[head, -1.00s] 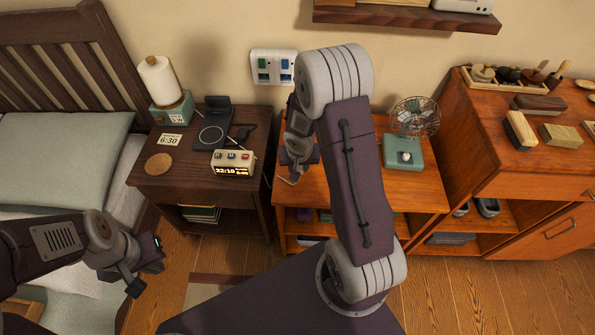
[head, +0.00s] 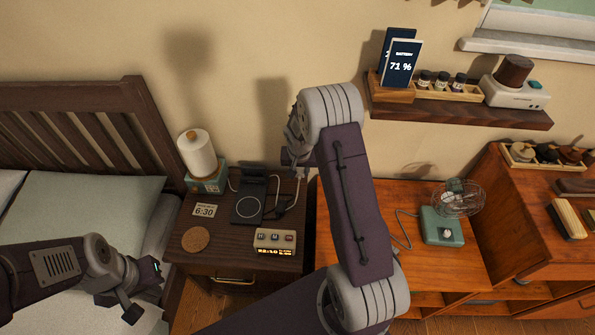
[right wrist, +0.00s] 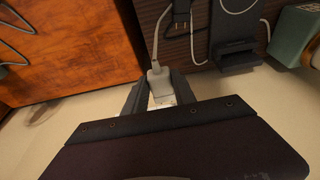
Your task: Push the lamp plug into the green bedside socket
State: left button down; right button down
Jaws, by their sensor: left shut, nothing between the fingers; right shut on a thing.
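My right gripper (right wrist: 160,95) is shut on a pale grey plug (right wrist: 158,80), whose light cable runs up over the dark nightstand. In the head view my right gripper (head: 291,156) is at the wall above the nightstand's back right corner, partly behind my own arm. The green socket is not visible in the head view now. A white patch (right wrist: 165,102) shows between the fingers; I cannot tell what it is. A white cylindrical lamp (head: 197,154) with a teal base stands on the nightstand. My left gripper (head: 143,291) is shut and empty, over the bed.
The nightstand (head: 215,249) holds a black charging stand (head: 248,204), a clock (head: 275,241), a round coaster (head: 195,239) and a dark plug (right wrist: 181,12). A teal fan (head: 442,226) stands on the orange cabinet. A shelf (head: 460,112) is above it.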

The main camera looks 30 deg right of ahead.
jog(key=shift+s+d+r, duration=0.2)
jog(key=shift+s+r, duration=0.25)
jog(key=shift+w+d+p, duration=0.25)
jog(key=shift+w+p, duration=0.25)
jog(key=shift+w, duration=0.1)
jog(key=shift+w+d+p, duration=0.35)
jog(key=shift+w+d, duration=0.1)
jog(key=shift+w, duration=0.3)
jog(key=shift+w+d, duration=0.35)
jog(key=shift+w, duration=0.1)
jog(key=shift+w+d+f, duration=0.1)
jog(key=shift+w, duration=0.15)
pick_arm(q)
jog(key=r, duration=0.2)
jog(key=shift+s+r, duration=0.25)
jog(key=shift+r, duration=0.1)
jog(key=shift+r, duration=0.1)
pick_arm(e)
jog(key=shift+w+d, duration=0.45)
jog(key=shift+w, duration=0.25)
pick_arm(q)
jog(key=shift+s, duration=0.1)
pick_arm(e)
jog(key=shift+w+d, duration=0.3)
jog(key=shift+w, duration=0.2)
dwell(0.7)
